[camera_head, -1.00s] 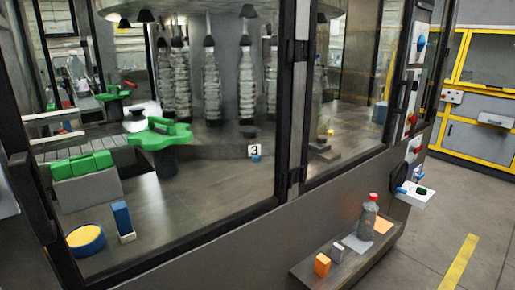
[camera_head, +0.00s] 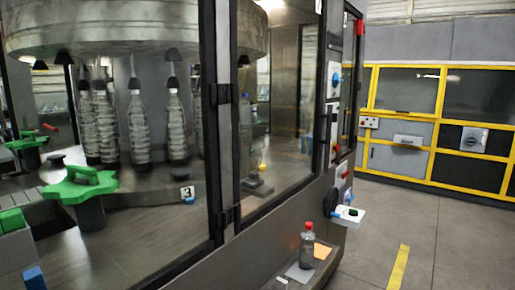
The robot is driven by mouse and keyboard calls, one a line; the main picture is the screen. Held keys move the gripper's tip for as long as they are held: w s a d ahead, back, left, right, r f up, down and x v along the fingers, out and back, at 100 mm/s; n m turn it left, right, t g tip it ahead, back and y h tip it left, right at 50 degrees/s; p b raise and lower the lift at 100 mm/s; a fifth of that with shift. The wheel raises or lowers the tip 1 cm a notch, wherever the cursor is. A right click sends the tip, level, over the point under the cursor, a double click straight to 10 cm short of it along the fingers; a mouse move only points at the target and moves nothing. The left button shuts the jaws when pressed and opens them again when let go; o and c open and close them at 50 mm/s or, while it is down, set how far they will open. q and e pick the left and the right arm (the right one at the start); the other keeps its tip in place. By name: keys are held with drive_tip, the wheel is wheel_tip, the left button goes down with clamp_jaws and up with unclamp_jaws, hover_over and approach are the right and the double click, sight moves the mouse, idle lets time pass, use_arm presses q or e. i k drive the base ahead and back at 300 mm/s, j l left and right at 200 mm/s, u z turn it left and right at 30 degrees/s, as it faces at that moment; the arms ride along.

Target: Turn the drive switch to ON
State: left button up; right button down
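No label for the drive switch can be read at this size. On the dark machine post right of centre, a blue knob on a white plate (camera_head: 335,80) sits high up. Below it is a switch plate with a dark and red part (camera_head: 334,148). Lower still is a pale control box with blue and red parts (camera_head: 343,178). A white shelf-like panel (camera_head: 348,215) with a green-topped dark button juts out below these. I cannot tell which one is the drive switch or its position. Neither of my grippers is in view.
A glazed door (camera_head: 105,220) encloses hanging bottles (camera_head: 140,130) and a green star wheel (camera_head: 80,188). A low ledge holds a red-capped bottle (camera_head: 307,245). Yellow-framed cabinets (camera_head: 440,130) stand at the right. The floor (camera_head: 450,240) between is clear.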

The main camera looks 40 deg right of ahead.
sight(334, 115)
drive_tip(key=z, duration=1.7)
drive_tip(key=i+l, duration=1.1)
